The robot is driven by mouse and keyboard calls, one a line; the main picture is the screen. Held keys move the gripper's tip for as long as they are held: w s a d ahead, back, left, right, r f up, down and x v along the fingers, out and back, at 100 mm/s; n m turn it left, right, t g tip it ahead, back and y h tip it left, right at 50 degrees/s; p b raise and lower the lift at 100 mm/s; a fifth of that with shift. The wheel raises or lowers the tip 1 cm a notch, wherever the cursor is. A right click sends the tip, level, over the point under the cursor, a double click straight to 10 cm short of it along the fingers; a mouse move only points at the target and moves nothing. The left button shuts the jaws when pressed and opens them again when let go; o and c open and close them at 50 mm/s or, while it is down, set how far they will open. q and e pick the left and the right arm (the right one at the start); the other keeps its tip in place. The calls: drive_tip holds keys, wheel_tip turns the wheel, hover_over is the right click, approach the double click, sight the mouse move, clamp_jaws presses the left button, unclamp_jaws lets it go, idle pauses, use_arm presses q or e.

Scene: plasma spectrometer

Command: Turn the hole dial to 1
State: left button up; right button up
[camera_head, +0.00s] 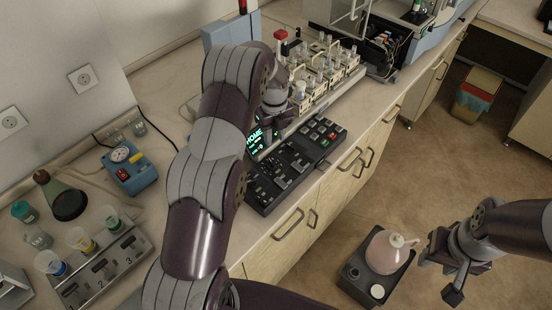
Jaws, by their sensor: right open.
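No dial that I can clearly identify as the hole dial shows. A black control panel (298,165) with rows of keys, some red and green, lies on the bench near its front edge. A small screen (256,137) with green text stands at its left end. My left arm reaches over the bench, and my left gripper (272,125) points down at the far left end of the panel, by the screen. Its fingers are small and partly hidden, so contact and opening cannot be told. My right gripper (447,268) is open and empty, over the floor side at the lower right.
Racks of sample vials (325,70) stand behind the panel. A blue box (129,167) with a white round face, a flask (66,201) and a grey unit with cups (104,268) stand at left. A pink-filled jug (386,252) stands low, near my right gripper.

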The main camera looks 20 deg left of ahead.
use_arm(q)
drive_tip(key=p, duration=0.4)
hover_over(272, 163)
drive_tip(key=f, duration=0.8)
drive_tip(key=shift+s+a, duration=0.15)
drive_tip(key=shift+s, duration=0.1)
drive_tip(key=f, duration=0.2)
drive_tip(key=shift+w+f, duration=0.2)
drive_tip(key=shift+f, duration=0.15)
drive_tip(key=shift+d+f, duration=0.3)
drive_tip(key=shift+f, duration=0.2)
drive_tip(key=shift+a, duration=0.1)
drive_tip(key=shift+c, duration=1.2)
clamp_jaws()
